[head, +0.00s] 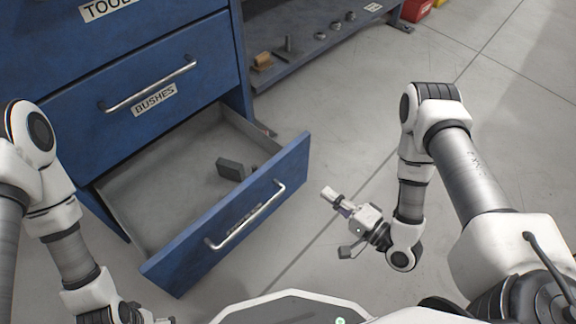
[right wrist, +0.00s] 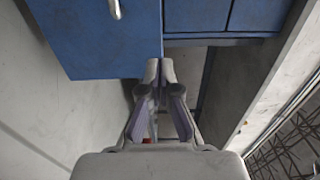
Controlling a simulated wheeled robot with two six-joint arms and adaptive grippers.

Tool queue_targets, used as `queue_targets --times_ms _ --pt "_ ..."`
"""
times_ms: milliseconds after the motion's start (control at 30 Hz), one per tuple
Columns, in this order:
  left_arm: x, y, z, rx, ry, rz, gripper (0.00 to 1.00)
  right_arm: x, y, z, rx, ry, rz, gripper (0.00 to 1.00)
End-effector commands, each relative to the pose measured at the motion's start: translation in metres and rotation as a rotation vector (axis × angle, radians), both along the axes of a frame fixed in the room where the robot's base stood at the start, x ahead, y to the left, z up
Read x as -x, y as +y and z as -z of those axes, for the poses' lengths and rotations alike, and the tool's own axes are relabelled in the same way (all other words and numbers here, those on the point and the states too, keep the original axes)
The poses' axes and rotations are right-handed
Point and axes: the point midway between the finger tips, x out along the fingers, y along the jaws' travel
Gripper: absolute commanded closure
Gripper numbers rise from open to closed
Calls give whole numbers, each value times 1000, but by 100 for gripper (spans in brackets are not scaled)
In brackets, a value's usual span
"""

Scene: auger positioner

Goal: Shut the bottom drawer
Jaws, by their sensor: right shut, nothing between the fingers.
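The bottom drawer (head: 171,264) of the blue cabinet is pulled well out, its grey inside showing. Its blue front has a silver bar handle (head: 247,216) and a label mostly hidden behind the bar. My right gripper (head: 330,194) is shut and empty, to the right of the drawer front and apart from it in the head view. In the right wrist view its closed fingertips (right wrist: 160,68) overlap the lower right corner of the drawer front (right wrist: 95,45). My left gripper (head: 160,320) is cut off by the bottom edge of the head view; its jaws cannot be made out.
A dark block (head: 230,170) and a smaller part lie in the drawer. The drawer labelled BUSHES (head: 154,99) above is shut. A low shelf (head: 330,42) with small metal parts stands behind, right of the cabinet.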

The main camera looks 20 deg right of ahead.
Motion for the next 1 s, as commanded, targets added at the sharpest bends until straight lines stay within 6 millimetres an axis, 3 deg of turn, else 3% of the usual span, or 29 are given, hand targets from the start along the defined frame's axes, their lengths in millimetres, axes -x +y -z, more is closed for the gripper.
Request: queue_targets --times_ms 200,367,700,1000 --pt "0 0 -44 0 1 2 0 -20 16 -13 2 -4 -9 100" --pt "0 0 -22 0 1 2 0 -53 33 2 2 -6 -7 100" --pt "0 0 11 0 0 -1 0 -110 65 2 3 -4 -5 100" --pt "-1 0 13 0 -2 -3 0 -121 71 -2 3 -1 -2 100"
